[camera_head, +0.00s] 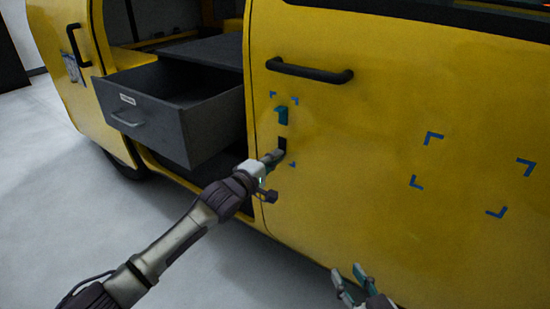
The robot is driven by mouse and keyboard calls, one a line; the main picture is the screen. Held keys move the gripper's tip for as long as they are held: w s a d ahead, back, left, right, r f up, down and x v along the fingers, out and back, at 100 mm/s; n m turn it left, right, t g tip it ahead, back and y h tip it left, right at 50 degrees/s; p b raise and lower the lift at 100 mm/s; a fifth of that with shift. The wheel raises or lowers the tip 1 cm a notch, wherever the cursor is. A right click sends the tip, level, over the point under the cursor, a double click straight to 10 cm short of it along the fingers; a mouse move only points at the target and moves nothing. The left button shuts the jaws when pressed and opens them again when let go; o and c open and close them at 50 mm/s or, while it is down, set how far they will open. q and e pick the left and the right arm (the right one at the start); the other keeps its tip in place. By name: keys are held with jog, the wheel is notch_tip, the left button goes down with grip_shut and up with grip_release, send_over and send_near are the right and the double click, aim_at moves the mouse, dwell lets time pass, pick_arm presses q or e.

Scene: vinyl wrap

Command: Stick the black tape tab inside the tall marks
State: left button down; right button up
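The black tape tab (283,143) is a small dark upright rectangle at the yellow door, within the area of the tall marks. The tall marks are small blue corners, one of them at the upper right (294,100). My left gripper (278,155) reaches up to the door, and its fingers look closed at the lower end of the black tab. Whether the tab touches the door all over cannot be told. My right gripper (349,278) is low in front of the door, with its fingers apart and empty.
A teal piece (282,115) is on the door just above the black tab. Wider blue corner marks (434,137) are to the right. A black handle (310,72) is above. An open grey drawer (198,120) juts out at left.

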pick_arm(q)
jog(key=shift+r, duration=0.1)
pick_arm(e)
jog(key=shift+s+d+f+g, duration=0.1)
jog(key=shift+s+f+g, duration=0.05)
jog(key=shift+f+g, duration=0.2)
dwell(1.4)
pick_arm(q)
jog(key=c, duration=1.3)
grip_release()
jog(key=shift+o, duration=0.3)
